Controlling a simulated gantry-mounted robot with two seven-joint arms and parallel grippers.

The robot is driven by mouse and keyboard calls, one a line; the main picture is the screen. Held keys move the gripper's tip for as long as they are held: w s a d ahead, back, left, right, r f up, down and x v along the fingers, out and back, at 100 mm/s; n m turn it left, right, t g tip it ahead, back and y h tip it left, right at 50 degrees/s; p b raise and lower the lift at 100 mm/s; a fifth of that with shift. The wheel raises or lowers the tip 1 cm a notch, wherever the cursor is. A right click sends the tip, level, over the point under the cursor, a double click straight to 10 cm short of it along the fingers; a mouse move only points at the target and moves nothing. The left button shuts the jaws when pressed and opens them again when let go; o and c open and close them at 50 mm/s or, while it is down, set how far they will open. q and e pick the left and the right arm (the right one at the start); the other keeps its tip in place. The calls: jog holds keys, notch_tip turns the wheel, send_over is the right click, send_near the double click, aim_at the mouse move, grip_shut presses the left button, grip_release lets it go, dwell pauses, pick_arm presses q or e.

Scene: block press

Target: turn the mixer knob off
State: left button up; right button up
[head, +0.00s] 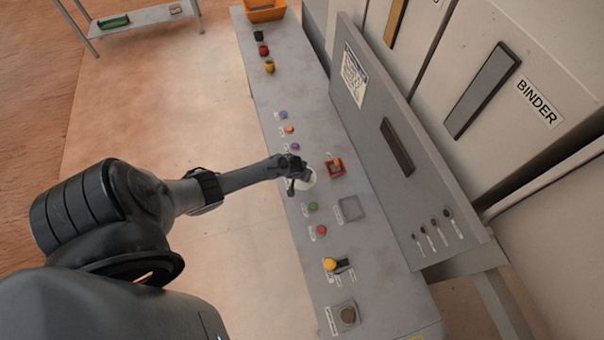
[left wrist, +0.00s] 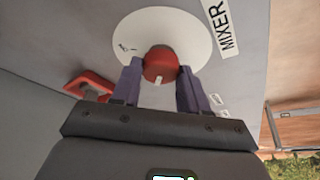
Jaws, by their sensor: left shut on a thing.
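The mixer knob (left wrist: 160,62) is red with a white mark and sits on a round white dial (left wrist: 196,32) beside the MIXER label (left wrist: 226,27) in the left wrist view. Its white mark points toward the bottom of that picture, while the small print on the dial is at the upper left and too small to read surely. My left gripper (left wrist: 161,80) is shut on the knob, one finger on each side. In the head view the left gripper (head: 296,178) covers the knob, and only part of the white dial (head: 306,183) shows. My right gripper is in neither view.
A red square-framed part (head: 335,168) is close to the right of the dial. Green (head: 313,207) and red (head: 321,230) buttons and a yellow-knobbed lever (head: 330,264) are nearer. Several small coloured buttons lie farther along the grey console (head: 262,110). An upright panel (head: 400,190) borders its right side.

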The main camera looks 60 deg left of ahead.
pick_arm(q)
jog(key=o, duration=1)
jog(key=shift+o, duration=0.2)
jog(key=shift+s+r, duration=0.15)
jog(key=shift+r, duration=0.3)
jog(key=p+v, duration=0.2)
jog(key=v, duration=0.8)
jog(key=shift+d+f, duration=0.1)
